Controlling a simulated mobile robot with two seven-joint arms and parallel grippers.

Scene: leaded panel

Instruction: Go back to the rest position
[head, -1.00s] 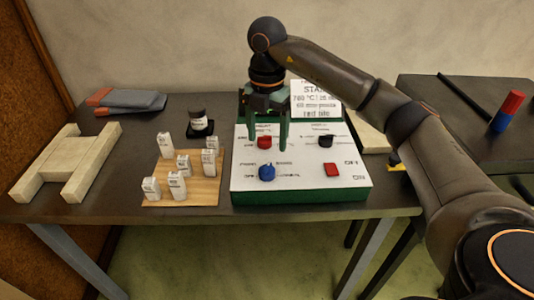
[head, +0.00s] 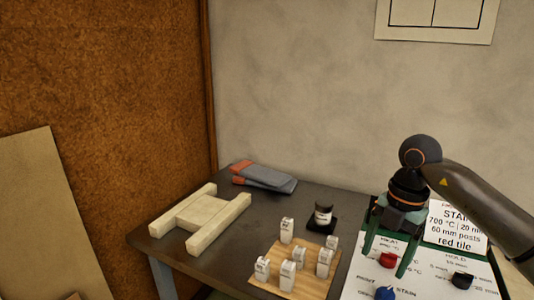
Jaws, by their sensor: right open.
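My right gripper (head: 386,256) points down over the control panel (head: 354,284) at the right of the head view. Its two green fingers are spread apart with nothing held between them. The red knob (head: 388,260) shows between the fingers; whether they touch it or the panel I cannot tell. My right arm reaches in from the right edge. My left gripper is not in view.

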